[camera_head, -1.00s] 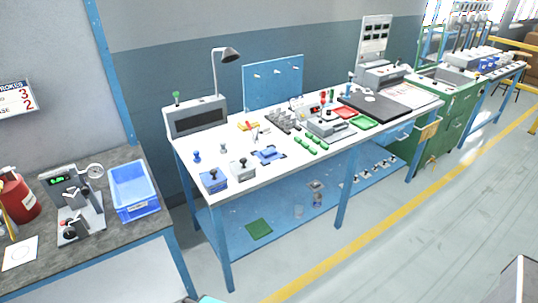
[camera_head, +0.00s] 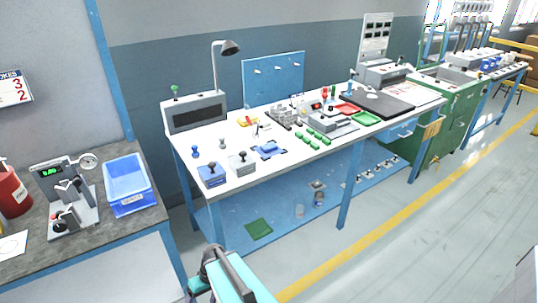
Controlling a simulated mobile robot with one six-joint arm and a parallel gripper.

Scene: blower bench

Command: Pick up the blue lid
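A small blue box-like piece with a dark knob on top (camera_head: 211,174) stands at the front left corner of the white bench top. It looks like the blue lid, but I cannot tell whether the lid is separate from what is under it. A flat blue piece (camera_head: 268,150) lies further right on the same bench. A teal and dark part of my arm (camera_head: 235,280) shows at the bottom edge, in front of the bench and apart from it. My gripper's fingers do not show.
A grey piece with a dark knob (camera_head: 242,163) stands just right of the blue one. Blue and pale small knobs stand behind them. A lamp (camera_head: 228,48) rises at the back. A blue bin (camera_head: 127,185) sits on the left table. The floor in front is clear.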

